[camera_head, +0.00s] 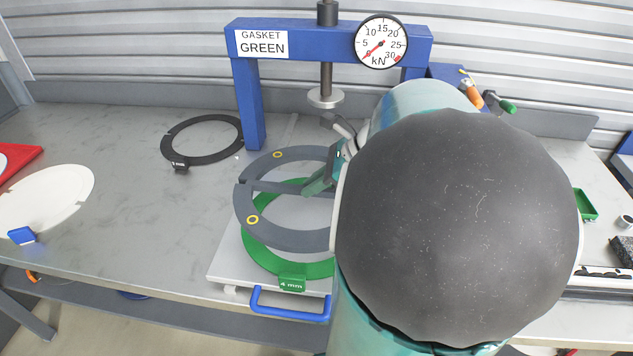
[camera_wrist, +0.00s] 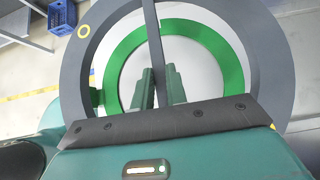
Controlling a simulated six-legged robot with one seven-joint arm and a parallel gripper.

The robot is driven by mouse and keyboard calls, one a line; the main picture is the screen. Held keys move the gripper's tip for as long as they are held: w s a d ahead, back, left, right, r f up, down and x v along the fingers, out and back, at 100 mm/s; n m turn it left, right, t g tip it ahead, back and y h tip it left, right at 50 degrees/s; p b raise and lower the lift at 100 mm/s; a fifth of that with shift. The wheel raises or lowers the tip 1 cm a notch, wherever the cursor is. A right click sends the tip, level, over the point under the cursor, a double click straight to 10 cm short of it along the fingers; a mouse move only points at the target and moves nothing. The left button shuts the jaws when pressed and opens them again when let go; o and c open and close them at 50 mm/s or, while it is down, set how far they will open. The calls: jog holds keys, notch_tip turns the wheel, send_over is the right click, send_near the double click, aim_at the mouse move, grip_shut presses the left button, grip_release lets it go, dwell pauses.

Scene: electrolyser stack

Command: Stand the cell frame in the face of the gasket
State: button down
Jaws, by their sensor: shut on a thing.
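The cell frame (camera_head: 290,240) is a dark grey ring with a crossbar and yellow-ringed holes. My gripper (camera_head: 318,184) is shut on the crossbar, which also runs between the fingers in the wrist view (camera_wrist: 160,86). The green gasket (camera_head: 318,270), with a "4 mm" tab, lies on the pale plate below the frame. In the head view the frame overlaps the gasket, offset toward the back; its right part is hidden by my arm. In the wrist view the green ring (camera_wrist: 228,62) shows inside the grey ring (camera_wrist: 72,80). I cannot tell the gap between them.
A blue press (camera_head: 252,105) with a "GASKET GREEN" sign and a gauge (camera_head: 381,42) stands behind, its ram (camera_head: 326,97) hanging down. A black ring (camera_head: 168,142) lies back left and a white disc (camera_head: 55,200) left. A blue handle (camera_head: 290,308) fronts the plate.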

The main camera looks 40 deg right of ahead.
jog(key=shift+f, duration=2.45)
jog(key=shift+f, duration=1.7)
jog(key=c, duration=1.3)
grip_release()
jog(key=v, duration=1.3)
jog(key=shift+s+d+r, duration=0.1)
jog(key=shift+s+r, duration=0.2)
